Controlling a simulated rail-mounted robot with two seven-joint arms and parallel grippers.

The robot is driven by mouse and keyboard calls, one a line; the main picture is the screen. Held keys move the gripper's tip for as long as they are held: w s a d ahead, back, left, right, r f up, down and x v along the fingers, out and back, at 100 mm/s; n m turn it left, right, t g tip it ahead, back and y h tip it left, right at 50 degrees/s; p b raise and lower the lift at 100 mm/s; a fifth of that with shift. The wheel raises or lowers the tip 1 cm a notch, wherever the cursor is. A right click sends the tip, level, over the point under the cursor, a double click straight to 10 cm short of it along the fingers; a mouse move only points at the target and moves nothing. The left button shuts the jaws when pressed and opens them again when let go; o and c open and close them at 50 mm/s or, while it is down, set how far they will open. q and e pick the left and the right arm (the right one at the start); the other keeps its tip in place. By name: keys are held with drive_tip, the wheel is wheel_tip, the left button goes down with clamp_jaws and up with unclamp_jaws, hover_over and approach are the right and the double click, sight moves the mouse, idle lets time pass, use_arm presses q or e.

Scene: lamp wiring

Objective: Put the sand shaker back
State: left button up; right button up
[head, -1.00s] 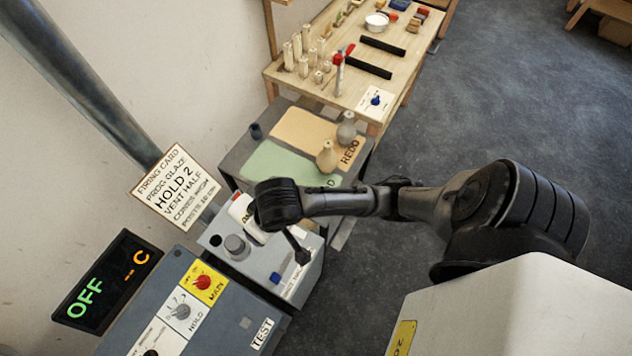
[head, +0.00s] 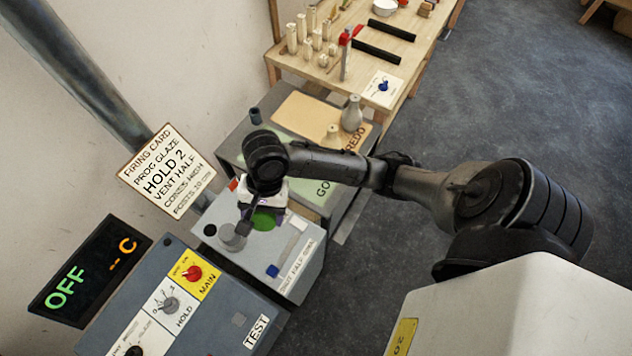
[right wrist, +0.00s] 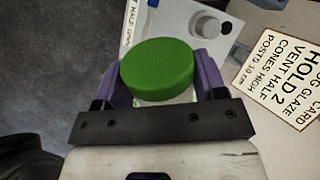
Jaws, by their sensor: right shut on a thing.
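My right gripper (right wrist: 152,85) is shut on a round green-topped thing, which I take for the sand shaker (right wrist: 160,68). In the right wrist view the purple fingers stand on either side of it, and a pale body shows under the green top. In the head view the green top (head: 263,220) shows just below the gripper, above the grey box with the knob (head: 300,228). I cannot tell whether it touches the box. The wrist hides part of it. My left gripper is not in view.
A control box (head: 228,318) with a red MAIN switch stands in front. A firing card (head: 166,172) leans near the wall. Behind, a low table has a green mat, a tan REDO mat (head: 296,108) and two vases (head: 352,113). A wooden bench (head: 425,50) holds several pale posts.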

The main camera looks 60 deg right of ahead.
drive_tip(key=shift+d+f+m+y+b, duration=0.3)
drive_tip(key=shift+f+m+y+b, duration=0.3)
drive_tip(key=shift+m, duration=0.6)
drive_tip(key=shift+d+f+m+t+y+b, duration=0.45)
drive_tip(key=shift+m+t+y, duration=0.25)
drive_tip(key=shift+m, duration=0.4)
drive_tip(key=s+d+f+m+t+h+b, duration=0.5)
drive_tip(key=d+f+m+t+b, duration=0.25)
drive_tip(key=d+m, duration=0.3)
drive_tip(key=s+d+f+m+t+h+b, duration=0.6)
drive_tip(key=d+f+m+t, duration=0.3)
drive_tip(key=d+m, duration=0.15)
drive_tip(key=shift+g, duration=0.25)
drive_tip(key=shift+w+d+f+b, duration=0.6)
drive_tip(key=shift+w+f+b, duration=0.1)
drive_tip(key=shift+w+f, duration=1.2)
drive_tip(key=shift+w+d+f+b, duration=0.65)
drive_tip(key=shift+w+f+b, duration=0.1)
drive_tip(key=shift+w+f, duration=1.05)
drive_tip(key=shift+w+d+f+b, duration=0.6)
drive_tip(key=shift+w+f+b, duration=0.1)
drive_tip(key=shift+w+f, duration=1.2)
